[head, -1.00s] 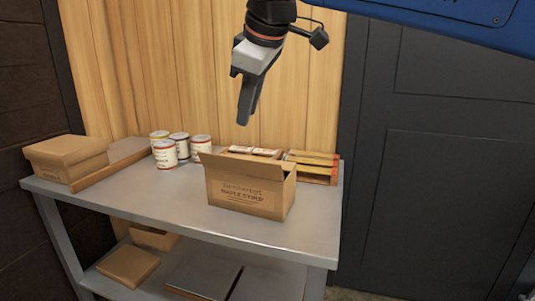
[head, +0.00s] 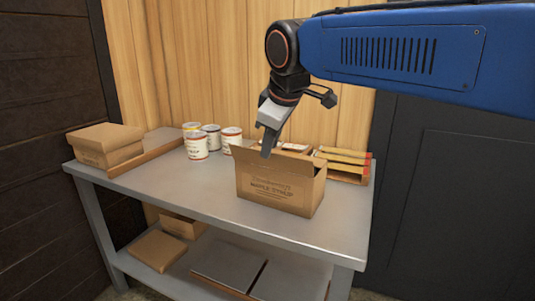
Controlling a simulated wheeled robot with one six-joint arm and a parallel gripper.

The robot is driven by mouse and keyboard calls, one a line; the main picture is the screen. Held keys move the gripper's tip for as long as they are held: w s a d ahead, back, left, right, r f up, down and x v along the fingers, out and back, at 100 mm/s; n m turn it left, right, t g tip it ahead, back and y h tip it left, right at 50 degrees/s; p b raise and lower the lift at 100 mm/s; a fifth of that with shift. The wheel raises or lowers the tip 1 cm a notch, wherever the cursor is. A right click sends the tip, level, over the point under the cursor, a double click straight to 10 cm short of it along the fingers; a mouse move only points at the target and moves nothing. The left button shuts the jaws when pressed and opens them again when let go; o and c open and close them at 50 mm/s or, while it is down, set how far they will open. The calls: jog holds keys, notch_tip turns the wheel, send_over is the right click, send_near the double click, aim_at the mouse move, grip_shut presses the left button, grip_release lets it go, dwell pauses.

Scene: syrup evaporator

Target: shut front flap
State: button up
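An open cardboard box (head: 280,189) marked "MAPLE SYRUP" stands upright on the grey metal table. Its front flap (head: 262,162) stands up and tilts outward along the front edge, highest at the left. Items with light tops show inside, behind the flap. My gripper (head: 266,153) points down, its tip at the flap's upper edge, left of the box's middle. I cannot tell whether it touches the flap. The fingers are seen edge-on and look like one piece, so their opening is unclear. Nothing is visibly held.
Several labelled cans (head: 197,146) stand behind and left of the box. A closed carton (head: 106,144) sits at the table's left end. A rack with yellow-edged slats (head: 346,166) is behind right. The table's front left (head: 185,190) is clear.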

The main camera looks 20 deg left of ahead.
aim_at(269, 160)
jog(key=shift+x, duration=2.05)
grip_shut()
